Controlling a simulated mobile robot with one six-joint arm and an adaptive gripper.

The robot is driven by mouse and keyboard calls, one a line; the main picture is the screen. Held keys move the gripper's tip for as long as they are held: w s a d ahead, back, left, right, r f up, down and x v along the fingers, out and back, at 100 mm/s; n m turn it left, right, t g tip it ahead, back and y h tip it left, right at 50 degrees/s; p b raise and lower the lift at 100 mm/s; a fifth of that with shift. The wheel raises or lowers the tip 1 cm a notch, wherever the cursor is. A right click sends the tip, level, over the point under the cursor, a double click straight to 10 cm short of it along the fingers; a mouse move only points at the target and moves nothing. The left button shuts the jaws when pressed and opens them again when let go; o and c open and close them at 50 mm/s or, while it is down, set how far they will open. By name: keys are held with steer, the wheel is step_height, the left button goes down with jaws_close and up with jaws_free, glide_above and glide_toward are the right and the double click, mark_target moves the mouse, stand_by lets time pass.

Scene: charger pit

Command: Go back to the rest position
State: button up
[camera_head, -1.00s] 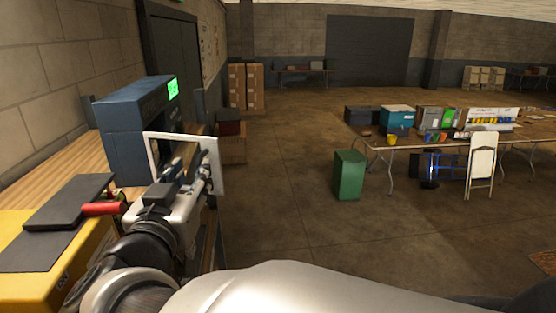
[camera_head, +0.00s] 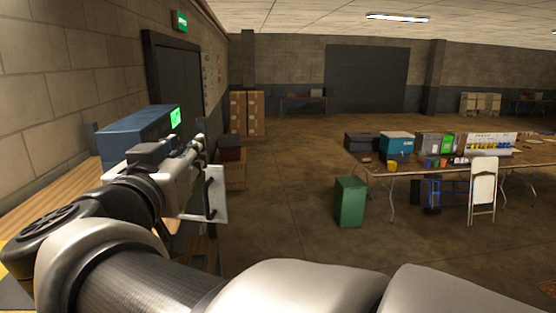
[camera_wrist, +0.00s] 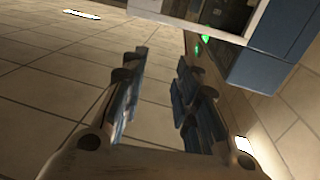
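My gripper (camera_head: 200,148) is raised in front of the blue charger box (camera_head: 140,132), which has a lit green display and stands on the wooden bench at the left. In the wrist view my gripper (camera_wrist: 162,75) has its two fingers apart with nothing between them. The white frame (camera_head: 217,182) at the front of the charger shows partly below and behind my gripper. The white frame and blue housing also show at the top right of the wrist view, beyond the fingers. My arm hides much of the bench and the charger's lower part.
A wall runs along the left, with a dark door (camera_head: 178,85). Cardboard boxes (camera_head: 246,112) stand beyond the bench. A green bin (camera_head: 350,201) stands before a long table (camera_head: 430,170) with boxes and cups. A white chair (camera_head: 483,180) is at the table. Open floor lies in the middle.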

steer(key=d+f+n+g+y, duration=0.1)
steer(key=d+n+g+y, duration=0.1)
steer(key=d+n+y, duration=0.5)
steer(key=s+d+f+m+g+h, duration=0.4)
steer(key=s+d+f+g, duration=0.1)
steer(key=s+d+f, duration=0.7)
steer(key=s+d+f+m+g+h, duration=0.5)
steer(key=s+d+f, duration=0.4)
steer(key=d+f, duration=0.45)
step_height(320, 180, down, 34)
steer(key=s+n+g+y+b, duration=0.1)
steer(key=b, duration=3.1)
steer(key=shift+s+a+f, duration=0.15)
steer(key=shift+a+f, duration=0.05)
steer(key=shift+a, duration=0.05)
